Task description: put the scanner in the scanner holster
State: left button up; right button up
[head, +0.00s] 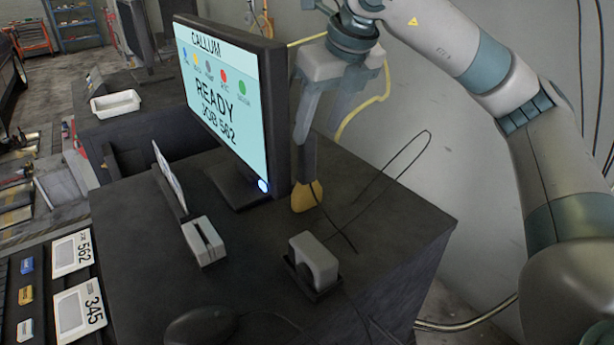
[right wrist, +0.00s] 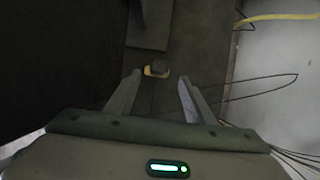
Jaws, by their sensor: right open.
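The scanner (head: 307,197) shows as a yellow-ended, dark-topped thing on the dark bench top beside the monitor's right edge. A thin black cable runs near it. In the right wrist view the scanner (right wrist: 157,71) lies beyond the fingertips, roughly between their lines. My right gripper (head: 304,140) is above the scanner, pointing down. In the right wrist view its fingers (right wrist: 159,82) are apart with nothing between them. A grey block in a black cradle (head: 315,264) stands at the bench front; I cannot tell whether this is the holster. My left gripper is not in view.
The monitor (head: 225,100) stands close on the left of my right gripper. A small whitish device (head: 204,241) and a thin upright panel (head: 169,178) are left of the cradle. A dark mouse (head: 201,326) is at the front. The bench's right side is mostly clear, apart from looped cable.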

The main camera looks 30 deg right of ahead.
aim_at(312, 141)
jog(key=shift+p+x, duration=0.35)
jog(key=shift+x, duration=1.2)
jog(key=shift+w+a+f+p, duration=0.1)
jog(key=shift+w+f+p, duration=0.15)
jog(key=shift+f+p, duration=0.5)
jog(key=shift+p+x, duration=1.1)
jog(key=shift+x, duration=0.1)
jog(key=shift+w+a+f, duration=0.1)
jog(key=shift+w+f, duration=0.2)
jog(key=shift+f, duration=0.2)
grip_shut()
